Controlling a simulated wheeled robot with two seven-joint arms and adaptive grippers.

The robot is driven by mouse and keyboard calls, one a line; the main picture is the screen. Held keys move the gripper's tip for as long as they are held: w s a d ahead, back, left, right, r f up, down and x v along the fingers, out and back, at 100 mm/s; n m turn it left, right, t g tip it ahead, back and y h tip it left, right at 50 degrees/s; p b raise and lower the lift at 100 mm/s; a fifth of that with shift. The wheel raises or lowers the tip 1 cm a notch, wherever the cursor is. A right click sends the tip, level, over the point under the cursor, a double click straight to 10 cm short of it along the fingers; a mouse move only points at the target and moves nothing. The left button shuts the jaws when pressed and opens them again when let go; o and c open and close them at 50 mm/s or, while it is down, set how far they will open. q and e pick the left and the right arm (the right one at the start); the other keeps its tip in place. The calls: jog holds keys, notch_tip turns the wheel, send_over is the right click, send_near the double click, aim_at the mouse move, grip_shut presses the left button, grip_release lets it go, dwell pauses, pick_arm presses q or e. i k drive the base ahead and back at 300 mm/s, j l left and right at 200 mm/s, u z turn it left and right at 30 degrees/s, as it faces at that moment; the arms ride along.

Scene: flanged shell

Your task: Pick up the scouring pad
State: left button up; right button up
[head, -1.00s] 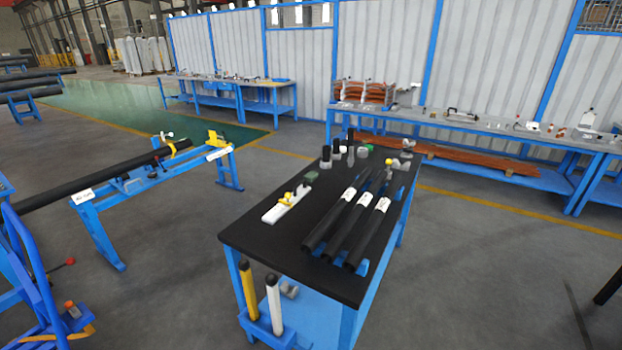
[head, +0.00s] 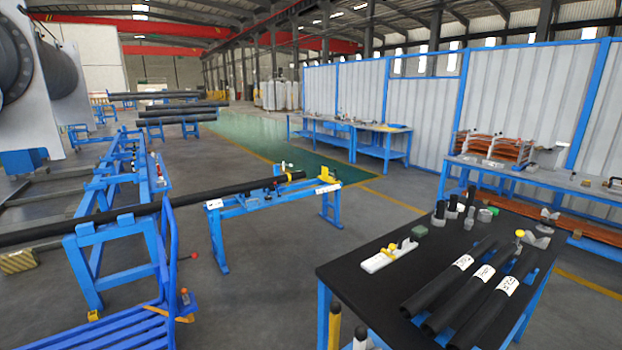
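A small green block (head: 419,231), which looks like the scouring pad, lies on the black top of the blue-legged table (head: 345,272) at the right in the head view. It sits just behind a white board with a yellow part (head: 390,256) and in front of a group of grey and black fittings (head: 450,210). Nothing touches it that I can make out. Neither of my grippers is in view.
Three black labelled tubes (head: 440,292) lie on the table's right side. A blue stand (head: 262,212) with a long black pipe is left of the table. A blue cart (head: 130,325) is at the lower left. Grey floor (head: 255,310) is clear between cart and table.

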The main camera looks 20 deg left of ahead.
aim_at(419, 231)
jog(key=z, duration=0.6)
jog(key=i+l+z, duration=0.1)
jog(key=l, duration=0.35)
jog(key=i+l+z, duration=0.1)
jog(key=i+l, duration=0.2)
jog(key=i+l+z, duration=0.1)
jog(key=l, duration=0.4)
jog(key=i+l+z, duration=0.1)
jog(key=i+l, duration=0.2)
jog(key=i+l+z, duration=0.1)
jog(key=i, duration=0.3)
jog(key=i+l, duration=0.3)
jog(key=i, duration=0.15)
jog(key=i+l+u, duration=0.1)
jog(key=i, duration=1.5)
